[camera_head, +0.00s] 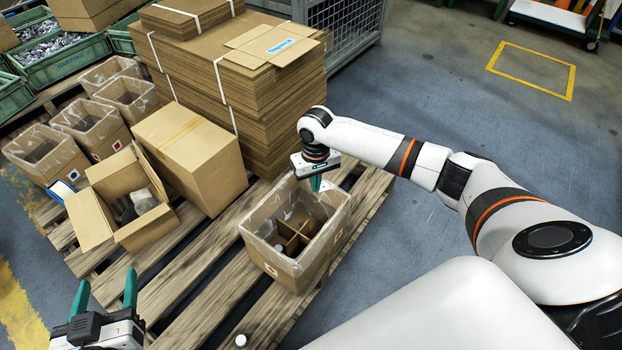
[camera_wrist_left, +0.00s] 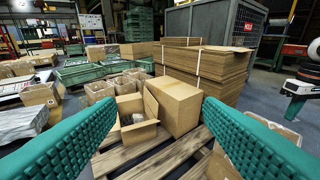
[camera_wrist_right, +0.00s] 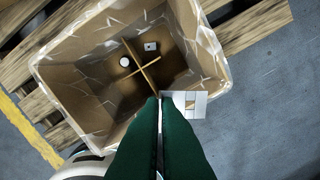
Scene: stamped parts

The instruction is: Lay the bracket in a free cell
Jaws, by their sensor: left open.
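The divided carton (camera_head: 257,245) stands open on the pallet, with a crossed cardboard divider (camera_wrist_right: 144,67) making cells. In the right wrist view, a white round piece (camera_wrist_right: 125,61) is in one cell and a small pale piece (camera_wrist_right: 151,46) in another. My right gripper (camera_wrist_right: 160,99) is over the carton, its fingers nearly together on a pale grey bracket (camera_wrist_right: 195,105). The bracket's flat side shows right of the fingertips; the rest is hidden by the fingers. In the head view the right gripper (camera_head: 316,184) points down. My left gripper (camera_head: 103,290) is open and empty at lower left.
An open cardboard box (camera_head: 150,234) and a closed box (camera_head: 190,150) stand left of the carton. A tall strapped cardboard stack (camera_head: 250,110) rises behind. A small white round piece (camera_head: 241,340) lies near the pallet's front. Bare slats (camera_head: 185,280) lie between.

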